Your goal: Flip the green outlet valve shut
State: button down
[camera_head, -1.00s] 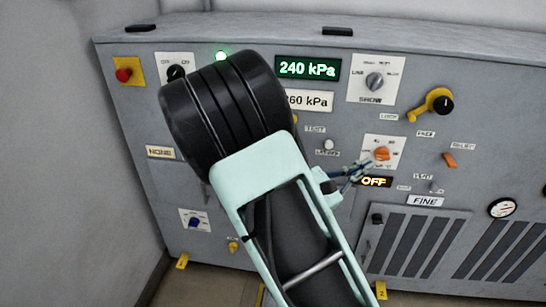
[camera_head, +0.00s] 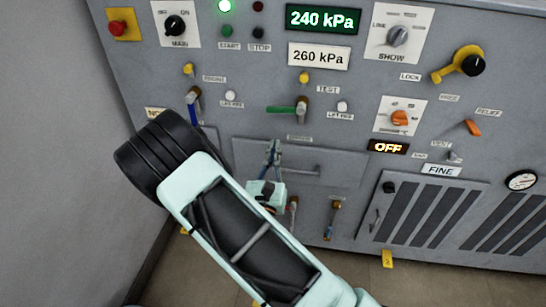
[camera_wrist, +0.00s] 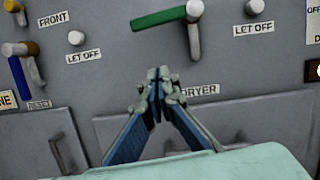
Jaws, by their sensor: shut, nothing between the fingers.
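The green outlet valve (camera_head: 284,109) is on the panel in the head view, above my gripper. Its green lever lies about level, pointing left from a brass-coloured pivot. In the wrist view the green lever (camera_wrist: 158,17) is at the top middle, slightly tilted, with the pale pivot at its right end. My gripper (camera_head: 273,148) is shut and empty, its fingertips pointing up at the panel just below the lever. In the wrist view the closed fingertips (camera_wrist: 158,80) are below the lever, apart from it.
A blue-handled valve (camera_head: 193,106) hangs down to the left. A drawer-like plate (camera_head: 335,165) with a handle is behind the fingers. Small white buttons (camera_head: 342,106) flank the valves. Two more small valves (camera_head: 331,222) sit low, near my gripper's right.

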aim_at(286, 108)
jog(key=w+r, duration=0.4)
jog(key=r, duration=0.1)
jog(key=shift+w+d, duration=0.2)
jog(key=shift+w, duration=0.1)
jog(key=shift+r, duration=0.1)
